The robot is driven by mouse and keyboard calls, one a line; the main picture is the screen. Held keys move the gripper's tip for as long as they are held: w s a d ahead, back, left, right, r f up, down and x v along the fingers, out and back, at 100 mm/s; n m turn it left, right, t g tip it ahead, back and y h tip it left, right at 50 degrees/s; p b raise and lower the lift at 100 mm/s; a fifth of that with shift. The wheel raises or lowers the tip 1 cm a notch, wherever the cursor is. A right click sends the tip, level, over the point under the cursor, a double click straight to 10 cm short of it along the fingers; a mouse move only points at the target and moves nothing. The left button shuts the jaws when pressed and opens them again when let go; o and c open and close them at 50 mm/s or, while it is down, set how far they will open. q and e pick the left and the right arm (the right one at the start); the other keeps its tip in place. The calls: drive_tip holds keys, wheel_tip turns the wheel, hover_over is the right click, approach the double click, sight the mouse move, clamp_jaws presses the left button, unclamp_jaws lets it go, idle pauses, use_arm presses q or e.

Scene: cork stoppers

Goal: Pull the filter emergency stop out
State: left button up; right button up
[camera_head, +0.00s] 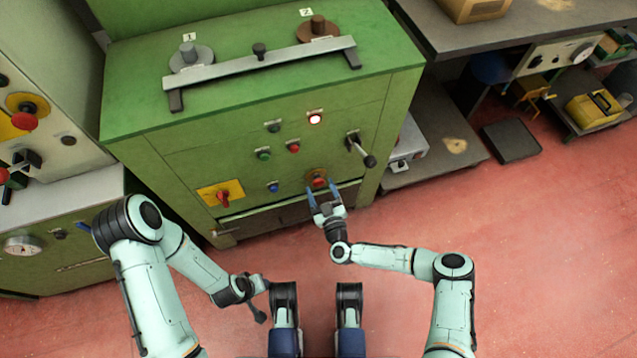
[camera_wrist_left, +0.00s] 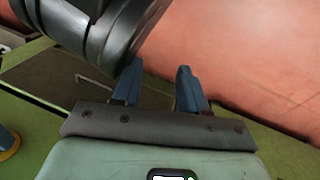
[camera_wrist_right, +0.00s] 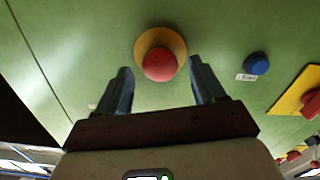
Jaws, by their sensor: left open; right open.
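A red mushroom-shaped emergency stop button (camera_head: 318,181) sits low on the front of the green cabinet, in a round orange-yellow collar. It also shows in the right wrist view (camera_wrist_right: 160,65); no readable label names it as the filter stop. My right gripper (camera_head: 324,190) is open, with its fingertips close to the button, one on either side in the picture. In the right wrist view, the button appears between and beyond the tips, and I see no clear contact. My left gripper (camera_wrist_left: 158,78) is open and empty, low in front of the cabinet, away from the button.
A blue button (camera_head: 273,187) and a red switch on a yellow plate (camera_head: 223,197) are left of the stop. A black lever (camera_head: 362,150) sticks out above right. Another red mushroom button (camera_head: 24,121) is on the left cabinet. Red floor (camera_head: 540,230) lies open at right.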

use_arm(q)
drive_tip(key=shift+s+a+f+g+b, duration=0.15)
drive_tip(key=shift+s+f+g+b, duration=0.25)
drive_tip(key=shift+s+f, duration=0.6)
use_arm(e)
drive_tip(key=shift+x, duration=1.5)
use_arm(q)
drive_tip(key=shift+s+r, duration=0.1)
drive_tip(key=shift+r, duration=0.05)
use_arm(e)
drive_tip(key=shift+c, duration=0.4)
clamp_jaws()
drive_tip(key=shift+s+r+p, duration=0.15)
drive_tip(key=shift+s+p, duration=0.45)
drive_tip(key=shift+p, duration=0.15)
drive_tip(key=shift+d, duration=0.1)
use_arm(q)
drive_tip(key=shift+t, duration=0.6)
drive_tip(key=w+r, duration=0.2)
drive_tip(key=w, duration=0.1)
drive_tip(key=shift+w+r, duration=0.15)
drive_tip(key=shift+r, duration=0.15)
use_arm(e)
drive_tip(key=shift+s, duration=0.1)
use_arm(q)
drive_tip(key=shift+d, duration=0.2)
